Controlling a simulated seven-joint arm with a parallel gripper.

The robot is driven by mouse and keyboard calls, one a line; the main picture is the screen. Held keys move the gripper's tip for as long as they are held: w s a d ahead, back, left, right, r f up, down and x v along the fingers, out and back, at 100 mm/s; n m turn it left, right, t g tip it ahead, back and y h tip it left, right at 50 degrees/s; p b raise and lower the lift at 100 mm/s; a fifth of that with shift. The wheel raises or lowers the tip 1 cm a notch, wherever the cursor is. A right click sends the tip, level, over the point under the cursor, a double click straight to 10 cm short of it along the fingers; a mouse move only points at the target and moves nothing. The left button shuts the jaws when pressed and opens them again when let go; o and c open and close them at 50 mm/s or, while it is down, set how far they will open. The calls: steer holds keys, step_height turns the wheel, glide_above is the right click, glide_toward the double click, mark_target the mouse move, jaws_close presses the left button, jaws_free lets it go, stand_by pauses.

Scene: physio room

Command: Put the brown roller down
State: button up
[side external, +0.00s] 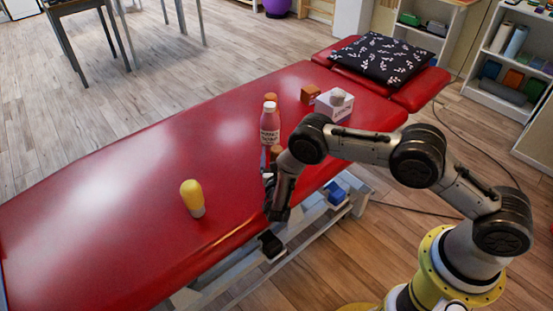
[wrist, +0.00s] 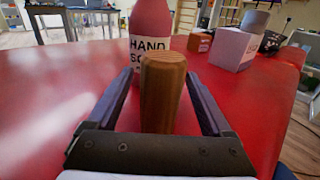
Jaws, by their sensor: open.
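The brown roller (wrist: 162,90) is a wooden cylinder standing upright between my gripper's two fingers in the wrist view. Its lower end is hidden behind the gripper body. In the side view the roller (side external: 275,153) shows only as a small brown piece beside my gripper (side external: 268,182), over the near edge area of the red treatment table (side external: 110,190). My gripper (wrist: 163,103) is open, with a gap visible between the roller and each finger. Whether the roller's base touches the table cannot be seen.
A pink hand soap bottle (side external: 270,127) stands just beyond the roller. A white box (side external: 333,106) with a grey object on top and a small brown box (side external: 310,93) sit farther back. The table's left part is clear.

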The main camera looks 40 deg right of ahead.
steer(key=shift+w+d, duration=0.4)
steer(key=shift+w, duration=0.05)
jaws_close()
steer(key=shift+r, duration=0.1)
